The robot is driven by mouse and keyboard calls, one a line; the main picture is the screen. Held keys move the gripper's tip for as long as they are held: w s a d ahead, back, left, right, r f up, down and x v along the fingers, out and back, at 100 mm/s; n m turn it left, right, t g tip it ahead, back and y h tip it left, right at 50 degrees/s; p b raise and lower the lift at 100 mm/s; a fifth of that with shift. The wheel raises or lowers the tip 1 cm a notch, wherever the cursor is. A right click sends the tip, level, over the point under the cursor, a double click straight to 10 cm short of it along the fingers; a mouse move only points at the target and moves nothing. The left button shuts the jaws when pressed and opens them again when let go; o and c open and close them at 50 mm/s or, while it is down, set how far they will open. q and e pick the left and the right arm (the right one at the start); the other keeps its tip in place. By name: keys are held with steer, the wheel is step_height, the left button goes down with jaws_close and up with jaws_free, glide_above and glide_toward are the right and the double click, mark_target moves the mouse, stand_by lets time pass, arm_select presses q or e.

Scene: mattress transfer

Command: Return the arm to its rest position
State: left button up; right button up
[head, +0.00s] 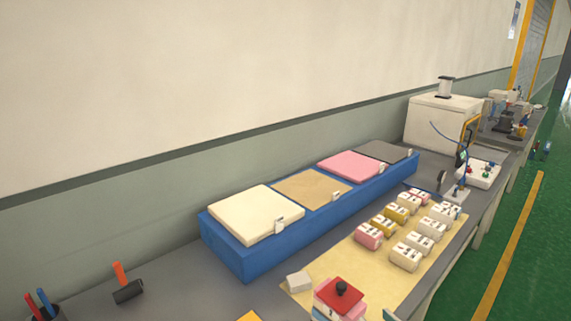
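Neither of my arms and neither gripper shows in the head view. A long blue stand (246,262) on the workbench carries flat pads in a row. From near to far they are a cream pad (255,213), a tan pad (312,187), a pink pad (351,164) and a dark grey pad (384,151). Small white tags sit at the front corners of the pads.
The grey workbench (185,290) runs along the wall. A yellow mat (340,262) holds several small pink, yellow and white blocks. A red-topped item (340,296) stands at the near edge. A white box machine (440,122) stands farther back. Green floor (530,250) is clear at right.

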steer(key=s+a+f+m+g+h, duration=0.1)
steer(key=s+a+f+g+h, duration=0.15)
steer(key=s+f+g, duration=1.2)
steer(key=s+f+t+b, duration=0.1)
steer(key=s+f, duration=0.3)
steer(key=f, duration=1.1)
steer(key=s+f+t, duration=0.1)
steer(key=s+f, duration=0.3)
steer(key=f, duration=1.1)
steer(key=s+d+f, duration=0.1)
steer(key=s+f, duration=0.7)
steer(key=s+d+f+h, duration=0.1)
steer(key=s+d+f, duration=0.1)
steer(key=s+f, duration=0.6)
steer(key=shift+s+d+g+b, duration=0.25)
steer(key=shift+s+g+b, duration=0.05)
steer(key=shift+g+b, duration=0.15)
